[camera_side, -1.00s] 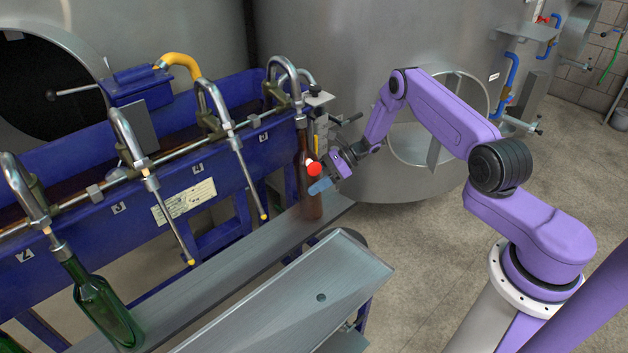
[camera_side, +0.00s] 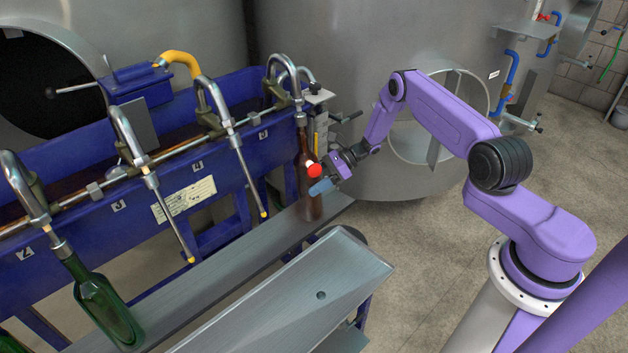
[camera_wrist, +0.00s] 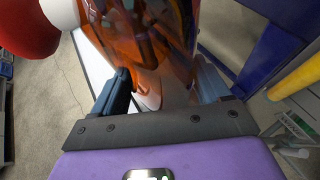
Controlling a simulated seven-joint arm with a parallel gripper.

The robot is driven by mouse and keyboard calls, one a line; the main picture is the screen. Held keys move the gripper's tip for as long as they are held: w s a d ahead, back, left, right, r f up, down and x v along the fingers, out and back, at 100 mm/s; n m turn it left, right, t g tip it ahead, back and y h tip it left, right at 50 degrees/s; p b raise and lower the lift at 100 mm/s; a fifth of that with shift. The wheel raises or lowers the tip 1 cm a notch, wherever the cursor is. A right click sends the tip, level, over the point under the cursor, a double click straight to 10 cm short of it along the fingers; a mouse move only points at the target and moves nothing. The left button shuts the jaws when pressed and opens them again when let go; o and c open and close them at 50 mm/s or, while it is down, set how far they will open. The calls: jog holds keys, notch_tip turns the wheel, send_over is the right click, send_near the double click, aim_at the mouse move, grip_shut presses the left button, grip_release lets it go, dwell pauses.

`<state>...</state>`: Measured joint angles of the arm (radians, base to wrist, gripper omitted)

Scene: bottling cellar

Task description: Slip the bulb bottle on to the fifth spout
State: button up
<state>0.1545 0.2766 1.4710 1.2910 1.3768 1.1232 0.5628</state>
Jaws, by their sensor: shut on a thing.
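The bulb bottle (camera_side: 307,200) is a brown bottle, upright or nearly so below the fifth spout (camera_side: 299,94), at the far right end of the blue filler. A red bulb (camera_side: 314,171) on a short white stub shows at its side. The neck top meets the spout's lower end, and no filling tube shows outside the bottle, so the tube appears to be inside the neck. My gripper (camera_side: 322,179) is shut on the bottle's body from the right. In the wrist view the amber glass (camera_wrist: 150,50) fills the space between the blue fingers.
A green bottle (camera_side: 103,305) hangs on the second spout. The third spout (camera_side: 150,180) and fourth spout (camera_side: 235,140) are empty. A metal shelf (camera_side: 235,255) runs below; I cannot tell whether the brown bottle's base touches it. A grey sloping tray (camera_side: 300,290) stands in front.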

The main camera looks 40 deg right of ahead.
jog(key=shift+f, duration=0.3)
jog(key=o, duration=1.4)
jog(key=shift+s, duration=0.1)
jog(key=s+d, duration=0.5)
jog(key=d, duration=0.7)
jog(key=shift+s, duration=0.2)
jog(key=s+a+r+n+g+h, duration=0.4)
jog(key=s+a+r+n+g, duration=0.2)
jog(key=s+a+r+n, duration=0.35)
jog(key=s+a+r+n+g+h, duration=0.3)
jog(key=s+a+r+n+g, duration=0.2)
jog(key=s+a+r+n, duration=0.45)
jog(key=s+a+r+n+t+h, duration=0.1)
jog(key=s+r+n+t+h, duration=0.1)
jog(key=s+r+n, duration=0.3)
jog(key=s+r+n+t+h, duration=0.1)
jog(key=s+r+n+t, duration=0.3)
jog(key=s+n, duration=0.8)
jog(key=shift+s+a+r+n+h, duration=0.2)
jog(key=shift+a+r+n+h, duration=0.2)
jog(key=shift+n, duration=0.2)
